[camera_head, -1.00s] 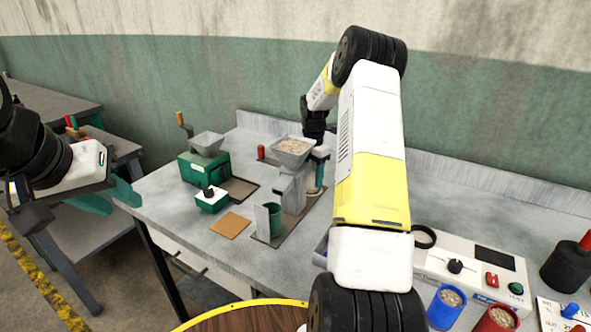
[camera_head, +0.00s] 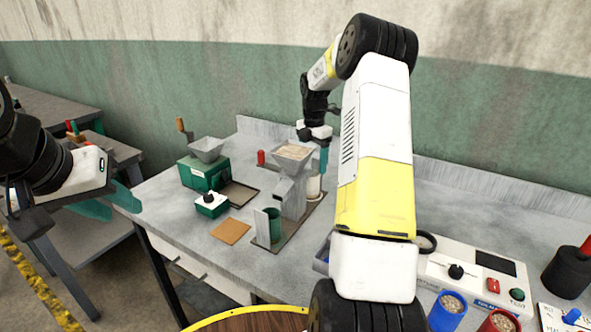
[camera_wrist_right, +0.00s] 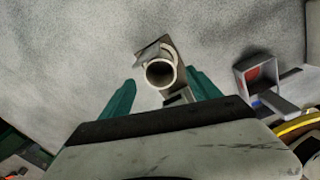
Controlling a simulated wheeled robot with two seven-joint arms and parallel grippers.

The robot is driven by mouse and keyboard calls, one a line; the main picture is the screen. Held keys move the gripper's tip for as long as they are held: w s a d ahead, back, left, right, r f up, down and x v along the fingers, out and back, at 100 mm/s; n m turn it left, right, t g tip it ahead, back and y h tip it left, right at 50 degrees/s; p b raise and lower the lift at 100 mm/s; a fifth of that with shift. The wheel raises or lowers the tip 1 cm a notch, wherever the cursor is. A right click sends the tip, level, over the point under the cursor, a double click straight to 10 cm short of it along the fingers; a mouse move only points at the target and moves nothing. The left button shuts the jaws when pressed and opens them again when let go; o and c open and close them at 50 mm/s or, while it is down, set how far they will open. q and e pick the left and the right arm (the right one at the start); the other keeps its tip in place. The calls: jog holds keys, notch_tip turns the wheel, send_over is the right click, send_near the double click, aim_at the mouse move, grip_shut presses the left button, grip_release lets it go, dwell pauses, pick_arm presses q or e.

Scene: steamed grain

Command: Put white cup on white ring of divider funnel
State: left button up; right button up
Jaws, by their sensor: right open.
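The divider funnel (camera_head: 291,190), a grey metal device with a square hopper full of grain, stands on the table. The white cup (camera_head: 314,184) stands upright behind it to the right, low by its base plate; the white ring cannot be made out under it. In the right wrist view the white cup (camera_wrist_right: 176,73) shows its round mouth between and beyond the fingertips. My right gripper (camera_head: 323,160) is open above the cup, apparently apart from it. A green cup (camera_head: 274,221) stands at the divider's front. My left gripper (camera_head: 108,203) is open and empty at the far left.
A green hand mill (camera_head: 204,172) and a small green device (camera_head: 212,203) stand left of the divider. A brown square mat (camera_head: 230,231) lies in front. A white control box (camera_head: 470,275) and a blue cup of grain (camera_head: 447,310) are at the right.

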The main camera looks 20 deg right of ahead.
notch_tip(320, 180, up, 4)
dwell(1.3)
